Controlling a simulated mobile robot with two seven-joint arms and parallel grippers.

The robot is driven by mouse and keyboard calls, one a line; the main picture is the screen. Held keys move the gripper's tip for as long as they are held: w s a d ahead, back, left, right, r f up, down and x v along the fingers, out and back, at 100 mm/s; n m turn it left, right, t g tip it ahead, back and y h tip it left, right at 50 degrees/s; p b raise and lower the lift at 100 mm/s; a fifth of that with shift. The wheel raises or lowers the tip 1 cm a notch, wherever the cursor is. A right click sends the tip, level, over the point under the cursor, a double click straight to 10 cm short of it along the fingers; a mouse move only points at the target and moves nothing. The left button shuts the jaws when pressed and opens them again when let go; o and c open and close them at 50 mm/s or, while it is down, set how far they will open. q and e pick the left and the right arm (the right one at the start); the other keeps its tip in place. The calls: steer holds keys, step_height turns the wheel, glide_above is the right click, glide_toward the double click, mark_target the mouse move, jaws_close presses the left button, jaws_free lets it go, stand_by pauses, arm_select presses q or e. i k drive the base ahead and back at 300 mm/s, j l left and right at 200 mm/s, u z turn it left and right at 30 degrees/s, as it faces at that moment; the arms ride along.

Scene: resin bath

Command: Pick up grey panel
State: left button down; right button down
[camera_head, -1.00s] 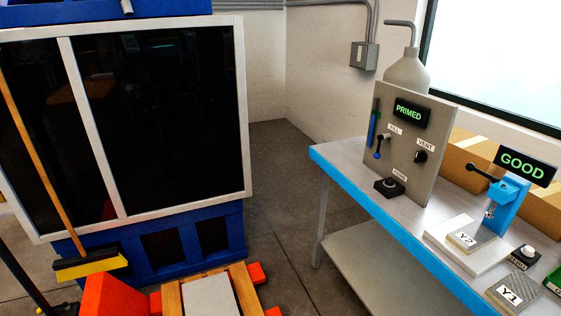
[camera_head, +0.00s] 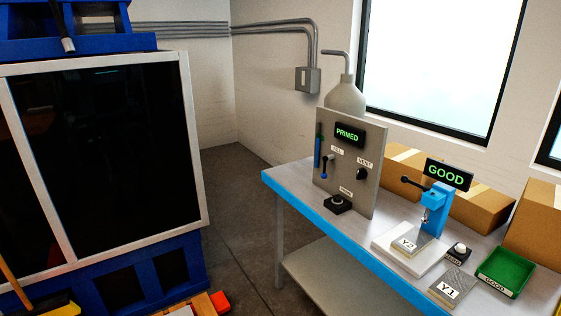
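Several grey flat things are in view, and I cannot tell which one the task means. A small grey plate marked Y2 (camera_head: 424,247) lies on a white block under the blue press (camera_head: 433,214) on the table. A grey plate marked Y1 (camera_head: 457,281) lies on the table in front of it. An upright grey control panel (camera_head: 342,193) with a PRIMED display stands at the back left of the table. Neither of my grippers is in view.
The blue-edged table (camera_head: 300,186) also holds a green tray (camera_head: 508,267) and a black button box (camera_head: 458,253). Cardboard boxes (camera_head: 475,208) stand behind. A large dark-windowed blue cabinet (camera_head: 168,262) is at left. Bare floor (camera_head: 232,215) lies between cabinet and table.

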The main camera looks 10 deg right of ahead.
mark_target(415, 240)
steer(key=z, duration=1.3)
